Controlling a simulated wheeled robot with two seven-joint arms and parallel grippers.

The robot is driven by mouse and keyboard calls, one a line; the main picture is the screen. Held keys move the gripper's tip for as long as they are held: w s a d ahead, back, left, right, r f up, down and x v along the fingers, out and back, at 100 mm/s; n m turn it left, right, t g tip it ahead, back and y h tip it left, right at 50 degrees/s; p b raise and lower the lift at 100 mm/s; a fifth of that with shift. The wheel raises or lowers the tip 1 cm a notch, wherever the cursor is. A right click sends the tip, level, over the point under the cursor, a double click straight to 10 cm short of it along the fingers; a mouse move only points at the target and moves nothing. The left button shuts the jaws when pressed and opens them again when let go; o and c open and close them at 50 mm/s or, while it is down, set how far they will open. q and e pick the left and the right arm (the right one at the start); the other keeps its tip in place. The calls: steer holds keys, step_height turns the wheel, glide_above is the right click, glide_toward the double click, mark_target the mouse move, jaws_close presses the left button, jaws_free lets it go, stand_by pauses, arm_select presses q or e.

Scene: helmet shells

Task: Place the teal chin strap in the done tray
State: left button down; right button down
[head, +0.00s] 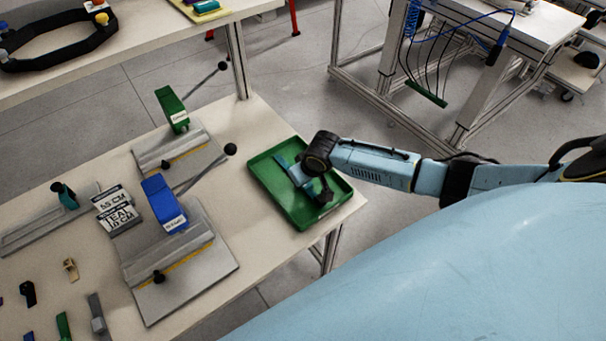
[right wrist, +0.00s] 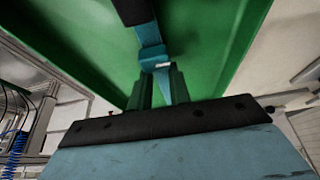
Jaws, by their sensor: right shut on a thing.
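The teal chin strap (right wrist: 150,52) is held between the fingertips of my right gripper (right wrist: 160,74) in the right wrist view. In the head view a teal strip of it (head: 288,166) shows over the green tray (head: 264,190), beside my right gripper (head: 318,190). The strap is over the tray's inside; I cannot tell whether it touches the floor of the tray. Part of the strap is hidden by the gripper. My left gripper is not in view.
Two grey fixtures with levers, one with a blue block (head: 162,200) and one with a green block (head: 171,108), stand left of the tray. Label cards (head: 118,212) and several small coloured clips lie farther left. The tray sits by the table's right edge.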

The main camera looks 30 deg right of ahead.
steer(key=shift+f, duration=0.2)
steer(key=c, duration=1.8)
jaws_free()
steer(key=shift+f, duration=0.1)
steer(key=o, duration=0.5)
steer(key=shift+s+r, duration=0.15)
steer(key=shift+r, duration=0.4)
steer(key=p+v, duration=0.2)
steer(key=v, duration=0.9)
steer(key=shift+s+a, duration=0.1)
